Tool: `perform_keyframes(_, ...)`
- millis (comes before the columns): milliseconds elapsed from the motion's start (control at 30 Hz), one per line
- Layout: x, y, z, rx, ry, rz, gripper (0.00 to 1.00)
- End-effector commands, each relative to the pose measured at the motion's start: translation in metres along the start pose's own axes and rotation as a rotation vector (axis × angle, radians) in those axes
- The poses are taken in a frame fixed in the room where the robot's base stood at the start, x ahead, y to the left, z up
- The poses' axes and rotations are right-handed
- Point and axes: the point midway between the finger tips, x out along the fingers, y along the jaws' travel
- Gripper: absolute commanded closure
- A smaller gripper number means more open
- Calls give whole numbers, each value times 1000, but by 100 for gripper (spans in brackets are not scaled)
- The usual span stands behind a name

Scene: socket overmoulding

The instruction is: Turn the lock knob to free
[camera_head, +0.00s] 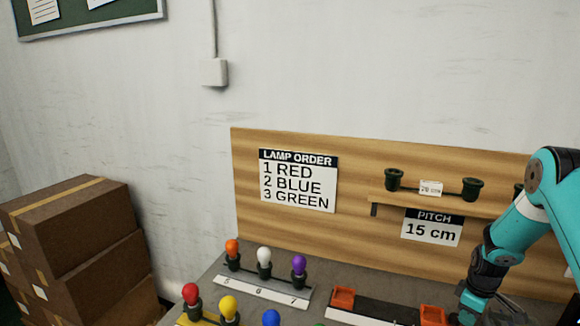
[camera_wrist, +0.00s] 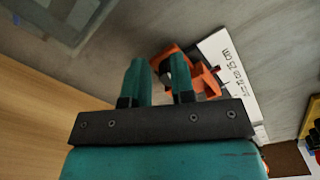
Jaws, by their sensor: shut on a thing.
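In the wrist view my gripper (camera_wrist: 158,64) has its two teal fingers a short way apart, with their tips at an orange fixture (camera_wrist: 204,82). Part of the orange piece shows between and behind the fingertips. The jaws are shut on a part there, which I take to be the lock knob; its shape and turn position are mostly hidden by the fingers. In the head view my gripper is at the lower right, with its tips out of sight below the frame. Orange blocks (camera_head: 343,298) and (camera_head: 433,315) sit at the ends of a dark rail (camera_head: 385,310) left of it.
A white printed strip (camera_wrist: 232,80) lies beside the orange fixture. Coloured lamps stand on a numbered rack (camera_head: 262,289) at left. A wooden back panel (camera_head: 350,245) carries a shelf (camera_head: 440,203) and signs reading lamp order and pitch 15 cm. Cardboard boxes (camera_head: 75,240) are stacked far left.

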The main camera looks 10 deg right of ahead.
Motion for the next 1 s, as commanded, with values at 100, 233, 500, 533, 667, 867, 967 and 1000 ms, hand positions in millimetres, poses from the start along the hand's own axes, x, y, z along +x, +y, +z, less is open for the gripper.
perform_keyframes(100, 12, 1, 3, 9, -4, 8, 100)
perform_keyframes(233, 12, 1, 3, 9, -4, 8, 100)
perform_keyframes(500, 12, 3, 10, 11, -4, 8, 100)
perform_keyframes(533, 12, 4, 11, 11, -5, 8, 100)
perform_keyframes(667, 6, 5, 14, 14, -5, 8, 100)
perform_keyframes(867, -20, 3, 11, 9, -3, 6, 100)
perform_keyframes(967, -34, 3, 10, 5, -2, 5, 100)
perform_keyframes(1000, -39, 2, 9, 4, -2, 5, 100)
